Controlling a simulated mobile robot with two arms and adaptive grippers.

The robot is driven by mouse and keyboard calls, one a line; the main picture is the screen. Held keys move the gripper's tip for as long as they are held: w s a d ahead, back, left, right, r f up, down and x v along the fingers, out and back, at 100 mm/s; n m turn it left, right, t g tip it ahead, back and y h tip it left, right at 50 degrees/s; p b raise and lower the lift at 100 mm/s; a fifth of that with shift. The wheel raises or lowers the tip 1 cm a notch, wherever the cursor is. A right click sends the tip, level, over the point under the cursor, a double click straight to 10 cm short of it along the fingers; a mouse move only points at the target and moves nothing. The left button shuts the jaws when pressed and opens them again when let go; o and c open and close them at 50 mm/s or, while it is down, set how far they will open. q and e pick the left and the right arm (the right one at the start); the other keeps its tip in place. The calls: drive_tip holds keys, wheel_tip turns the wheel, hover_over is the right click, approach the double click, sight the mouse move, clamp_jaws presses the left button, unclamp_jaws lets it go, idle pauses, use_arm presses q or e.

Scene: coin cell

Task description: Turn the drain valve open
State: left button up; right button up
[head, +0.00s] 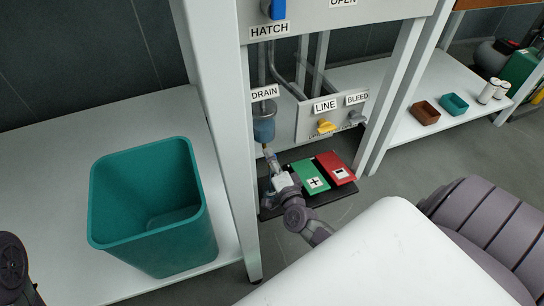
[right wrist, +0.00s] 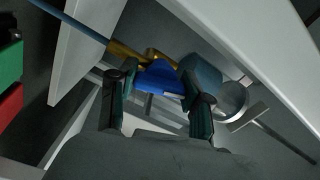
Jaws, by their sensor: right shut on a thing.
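The drain unit hangs under the DRAIN label (head: 265,92), with a blue bowl (head: 264,130) below a grey cap. In the right wrist view, a brass valve body (right wrist: 125,50) carries a blue drain handle (right wrist: 160,79). My right gripper (head: 270,168) is below the bowl in the head view, small and partly hidden by my arm. In the right wrist view my right gripper (right wrist: 157,88) has its two fingers on either side of the blue handle, shut on it. The handle's turn angle is hard to judge. My left gripper is not in view.
A white frame post (head: 222,120) stands left of the drain. The yellow LINE handle (head: 326,126) and grey BLEED handle (head: 356,117) are to the right. Green (head: 311,176) and red (head: 335,167) pads lie below. A teal bin (head: 150,225) stands at left.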

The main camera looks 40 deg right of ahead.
drive_tip(key=shift+m, duration=1.7)
drive_tip(key=o, duration=1.2)
drive_tip(key=v, duration=1.2)
